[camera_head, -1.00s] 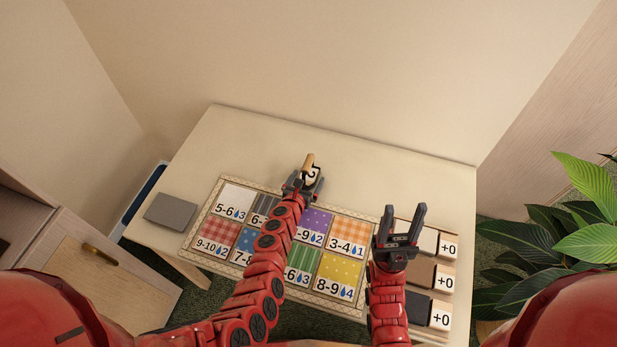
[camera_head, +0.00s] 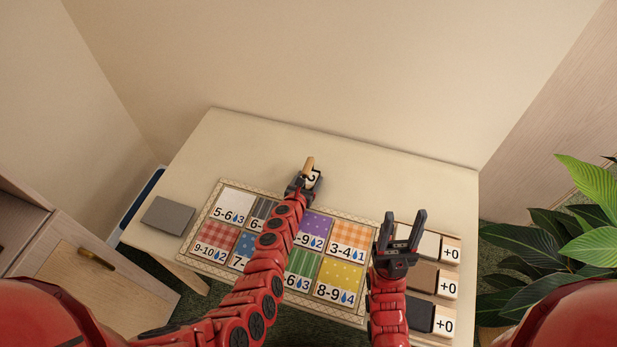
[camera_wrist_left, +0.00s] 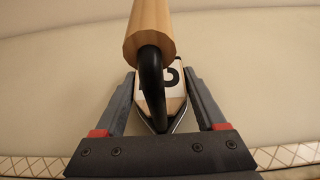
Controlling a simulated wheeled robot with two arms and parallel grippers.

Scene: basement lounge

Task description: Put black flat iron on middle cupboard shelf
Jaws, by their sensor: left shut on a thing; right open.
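An iron with a pale wooden handle (camera_head: 309,163) and a white label bearing a dark character is at my left gripper (camera_head: 304,182), over the far middle of the table. In the left wrist view the iron's curved black bracket (camera_wrist_left: 152,85) runs down from the handle, between the two fingers of my left gripper (camera_wrist_left: 158,75). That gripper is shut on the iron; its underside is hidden. My right gripper (camera_head: 404,215) is open and empty near the right of the table. The cupboard (camera_head: 22,222) is at the left edge, its door (camera_head: 95,268) swung open; its shelves are mostly out of view.
The table (camera_head: 420,172) bears a patterned chart (camera_head: 352,234) of coloured squares, a grey flat slab (camera_head: 168,215) at left, and white, brown and black blocks with labels (camera_head: 445,288) at right. A leafy plant (camera_head: 580,235) stands right. Walls close in behind.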

